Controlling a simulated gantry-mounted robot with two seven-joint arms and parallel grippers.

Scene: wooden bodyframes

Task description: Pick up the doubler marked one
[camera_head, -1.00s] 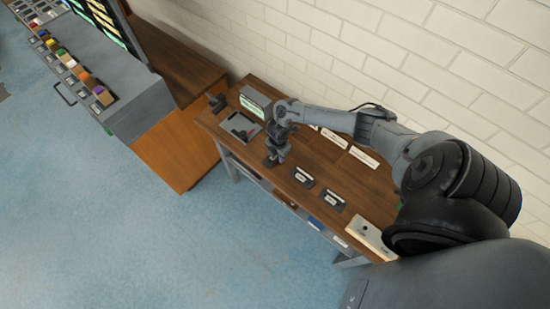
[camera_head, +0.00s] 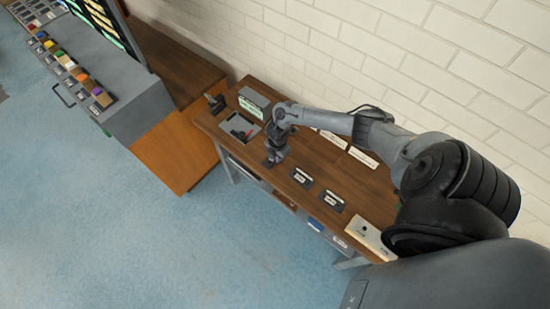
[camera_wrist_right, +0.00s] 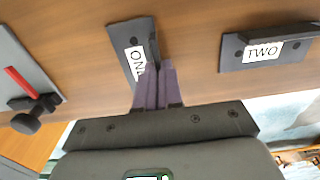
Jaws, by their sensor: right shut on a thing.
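The doubler marked ONE is a dark plate with a white label (camera_wrist_right: 143,30). In the right wrist view it lies at a slant on the wooden top. My right gripper (camera_wrist_right: 158,68) is shut on its near end, with the purple fingers partly over the label. In the head view this gripper (camera_head: 271,160) is low at the bench's front edge and hides most of that doubler. The doubler marked TWO (camera_wrist_right: 232,53) lies apart to the right in the wrist view. My left gripper is not in view.
On the wooden bench (camera_head: 285,205), a grey tray (camera_head: 229,125) with a red-handled tool and a grey box (camera_head: 255,101) stand to the left. Another dark labelled plate (camera_head: 333,201) lies right of TWO. White label strips lie near the brick wall.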

